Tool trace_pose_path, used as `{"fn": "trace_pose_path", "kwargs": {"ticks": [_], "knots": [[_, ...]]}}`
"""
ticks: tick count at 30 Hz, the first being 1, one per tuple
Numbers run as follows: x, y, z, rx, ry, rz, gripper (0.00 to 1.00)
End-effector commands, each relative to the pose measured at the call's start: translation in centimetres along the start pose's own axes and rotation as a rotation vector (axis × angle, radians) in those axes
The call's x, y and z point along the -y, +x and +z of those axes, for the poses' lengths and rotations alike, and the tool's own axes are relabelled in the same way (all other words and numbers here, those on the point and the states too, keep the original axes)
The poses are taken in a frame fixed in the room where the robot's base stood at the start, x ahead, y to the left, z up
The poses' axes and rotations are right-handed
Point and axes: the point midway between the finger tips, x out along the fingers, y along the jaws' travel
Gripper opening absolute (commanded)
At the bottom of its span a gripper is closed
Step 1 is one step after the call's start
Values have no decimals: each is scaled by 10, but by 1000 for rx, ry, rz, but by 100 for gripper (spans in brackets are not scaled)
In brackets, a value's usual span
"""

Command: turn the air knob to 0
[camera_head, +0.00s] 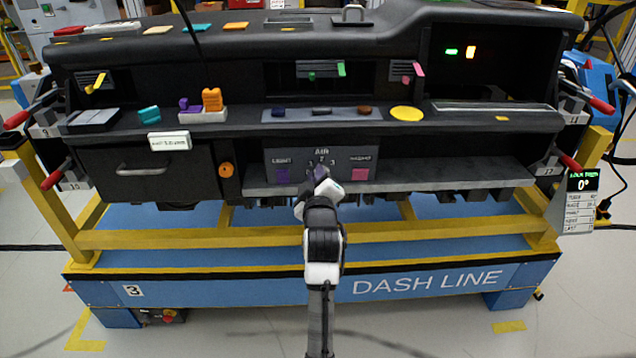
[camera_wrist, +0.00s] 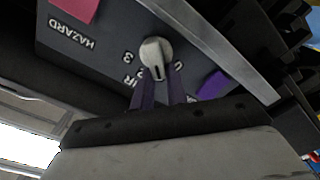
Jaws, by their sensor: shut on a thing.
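The air knob (camera_wrist: 155,50) is a light grey dial with a dark pointer line, on the dark panel (camera_wrist: 100,55) in the wrist view. The lettering there is upside down; a 3 shows left of the knob, and the other marks are partly covered. The pointer line faces down the wrist picture, toward my gripper. My gripper (camera_wrist: 158,85) has its two dark fingers on either side of the knob, shut on it. In the head view my gripper (camera_head: 318,184) is at the panel (camera_head: 340,158) under the AIR label and hides the knob.
A purple square (camera_head: 282,176) under LIGHT and a pink square (camera_head: 359,174) under HAZARD flank the knob. A grey ledge (camera_head: 440,182) runs along the panel's lower edge. An orange knob (camera_head: 226,170) and a drawer handle (camera_head: 143,169) are to the left.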

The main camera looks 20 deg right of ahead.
Motion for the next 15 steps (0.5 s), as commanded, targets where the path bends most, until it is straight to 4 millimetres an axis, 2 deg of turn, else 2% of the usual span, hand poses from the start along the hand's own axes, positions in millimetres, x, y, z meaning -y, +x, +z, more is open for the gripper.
{"fn": "trace_pose_path", "kwargs": {"ticks": [15], "knots": [[7, 1, 5, 3, -476, 6, 0]]}}
